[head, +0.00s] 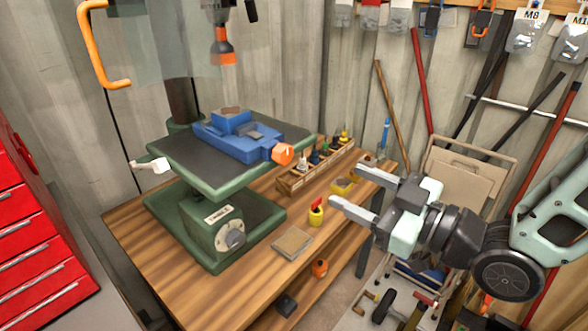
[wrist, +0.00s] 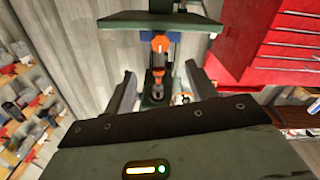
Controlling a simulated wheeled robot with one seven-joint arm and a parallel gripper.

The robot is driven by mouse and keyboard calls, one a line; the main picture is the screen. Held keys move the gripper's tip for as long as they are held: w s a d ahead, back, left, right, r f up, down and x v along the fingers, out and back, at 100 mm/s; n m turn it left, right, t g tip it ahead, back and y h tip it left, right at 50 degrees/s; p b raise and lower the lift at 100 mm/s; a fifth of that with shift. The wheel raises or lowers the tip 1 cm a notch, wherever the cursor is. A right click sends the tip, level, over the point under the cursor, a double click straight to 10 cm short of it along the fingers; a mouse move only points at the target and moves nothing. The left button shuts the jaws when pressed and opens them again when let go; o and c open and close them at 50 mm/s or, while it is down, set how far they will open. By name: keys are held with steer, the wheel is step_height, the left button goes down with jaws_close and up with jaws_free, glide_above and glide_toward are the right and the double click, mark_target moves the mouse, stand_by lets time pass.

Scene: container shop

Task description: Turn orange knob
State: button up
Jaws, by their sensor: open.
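The orange knob (head: 282,154) sticks out from the right end of a blue vise (head: 238,138). The vise lies on the dark top of a green drill press table (head: 190,160). My gripper (head: 347,187) is open and empty, in the air right of the knob and clearly apart from it. In the wrist view, which looks upside down, the orange knob (wrist: 160,43) appears above and between my gripper's fingers (wrist: 159,72), with bits of blue vise beside it. Nothing hides the knob's front.
A wooden rack (head: 317,165) of small tools stands behind the knob on the workbench (head: 150,255). A yellow-and-red item (head: 316,212) stands below my fingers. The drill chuck (head: 222,46) hangs over the vise. A red cabinet (head: 35,240) stands at left.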

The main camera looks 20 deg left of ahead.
mark_target(288, 157)
steer(key=p+x, duration=0.3)
steer(key=x, duration=1)
steer(key=shift+a+r+p, duration=0.1)
steer(key=shift+r+p, duration=0.05)
steer(key=shift+p, duration=0.2)
steer(key=c, duration=1)
